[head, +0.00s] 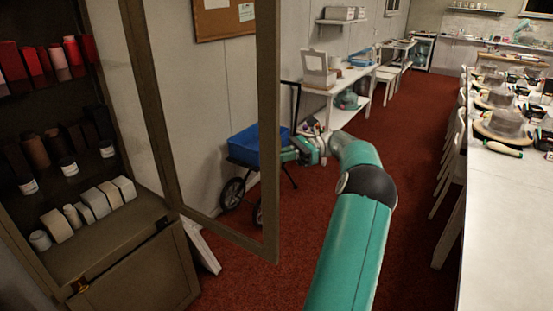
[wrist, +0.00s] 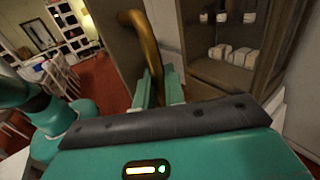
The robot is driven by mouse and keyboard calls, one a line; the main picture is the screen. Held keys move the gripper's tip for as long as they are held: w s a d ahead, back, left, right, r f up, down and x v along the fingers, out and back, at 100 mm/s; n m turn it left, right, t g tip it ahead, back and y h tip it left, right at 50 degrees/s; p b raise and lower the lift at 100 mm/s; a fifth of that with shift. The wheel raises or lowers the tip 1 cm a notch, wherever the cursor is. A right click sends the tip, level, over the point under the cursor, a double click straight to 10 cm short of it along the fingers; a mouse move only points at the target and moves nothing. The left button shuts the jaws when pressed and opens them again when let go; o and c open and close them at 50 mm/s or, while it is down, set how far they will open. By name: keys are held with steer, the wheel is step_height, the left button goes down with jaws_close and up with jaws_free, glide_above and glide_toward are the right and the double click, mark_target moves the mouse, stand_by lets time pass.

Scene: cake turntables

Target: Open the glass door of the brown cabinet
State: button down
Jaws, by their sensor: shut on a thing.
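The brown cabinet (head: 165,262) stands at the left in the head view, and its shelves also show at the right in the wrist view (wrist: 222,74). Its framed glass door (head: 270,120) stands open, swung out from the cabinet, and the wall shows through the pane. My gripper (head: 310,148) is at the far side of the door's free edge, partly hidden behind the frame. In the wrist view my gripper (wrist: 160,90) is shut on a curved brass door handle (wrist: 147,45). The handle is hidden in the head view.
A blue cart (head: 243,147) with black wheels stands behind the door. White side tables (head: 345,85) line the wall. A long white table (head: 500,215) with cake turntables and chairs is at the right. Red carpet (head: 415,150) lies clear between.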

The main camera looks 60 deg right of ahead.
stand_by(0.4)
steer(key=c, duration=1.6)
jaws_free()
steer(key=shift+o, duration=0.2)
steer(key=shift+d, duration=0.1)
steer(key=v, duration=0.7)
steer(key=shift+d, duration=0.2)
steer(key=shift+s, duration=0.1)
